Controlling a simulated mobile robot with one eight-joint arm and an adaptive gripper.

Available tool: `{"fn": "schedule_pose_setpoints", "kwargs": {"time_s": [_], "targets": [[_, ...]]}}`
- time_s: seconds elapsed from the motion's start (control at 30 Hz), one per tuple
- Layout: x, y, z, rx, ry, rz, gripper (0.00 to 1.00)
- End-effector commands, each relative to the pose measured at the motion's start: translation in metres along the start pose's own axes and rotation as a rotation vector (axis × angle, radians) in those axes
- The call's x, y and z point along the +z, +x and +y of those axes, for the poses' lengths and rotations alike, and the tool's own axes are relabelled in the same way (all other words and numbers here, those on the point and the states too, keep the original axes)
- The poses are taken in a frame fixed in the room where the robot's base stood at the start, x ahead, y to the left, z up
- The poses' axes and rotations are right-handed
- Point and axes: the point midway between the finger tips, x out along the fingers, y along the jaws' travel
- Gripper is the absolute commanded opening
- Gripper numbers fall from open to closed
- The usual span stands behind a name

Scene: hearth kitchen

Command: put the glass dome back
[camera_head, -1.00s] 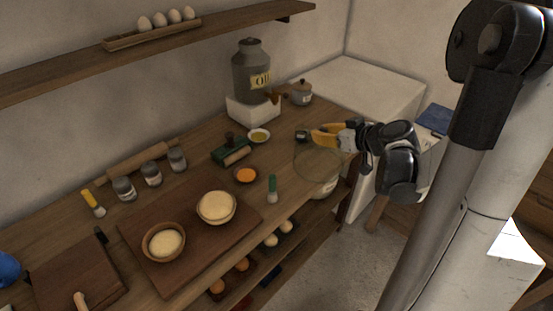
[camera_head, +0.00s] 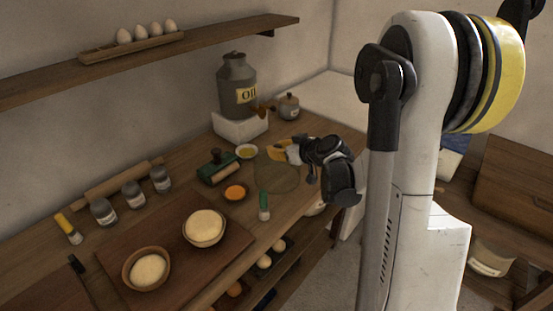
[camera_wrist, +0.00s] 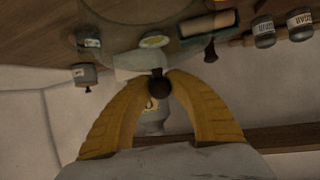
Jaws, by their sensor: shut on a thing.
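My gripper (camera_head: 283,151) has yellow fingers and is shut on the dark knob of the clear glass dome (camera_head: 277,178). In the wrist view the dark round knob (camera_wrist: 159,87) sits between the fingertips of my gripper (camera_wrist: 160,80). Two round dough pieces in bowls, one nearer (camera_head: 149,270) and one farther (camera_head: 204,227), sit uncovered on a brown board (camera_head: 185,262).
The oil can (camera_head: 238,90) stands on a white block behind. Several spice jars and a rolling pin (camera_head: 122,177) lie at the wall.

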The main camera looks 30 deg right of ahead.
Motion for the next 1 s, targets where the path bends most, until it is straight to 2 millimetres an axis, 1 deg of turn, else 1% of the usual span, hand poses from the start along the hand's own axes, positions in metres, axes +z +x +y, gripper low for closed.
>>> {"fn": "schedule_pose_setpoints", "kwargs": {"time_s": [0.03, 0.13, 0.2, 0.4, 0.53, 0.57, 0.6, 0.63, 0.9, 1.0], "targets": [[0.011, 0.006, 0.000, 0.000, 0.000, 0.000, 0.00], [0.025, 0.012, 0.000, 0.000, 0.000, 0.000, 0.00], [0.027, 0.013, 0.000, 0.000, 0.000, 0.001, 0.00], [0.025, 0.012, 0.000, 0.000, 0.000, 0.000, 0.00], [0.029, 0.014, 0.000, 0.000, 0.000, 0.000, 0.00], [0.029, 0.014, 0.000, 0.000, 0.000, 0.000, 0.24], [0.028, 0.014, 0.000, 0.000, 0.000, 0.000, 0.37], [0.028, 0.014, 0.000, 0.000, 0.000, 0.000, 0.42], [0.028, 0.014, 0.000, 0.000, 0.000, 0.000, 0.42], [0.024, 0.011, 0.000, 0.000, 0.000, 0.000, 0.42]]}}
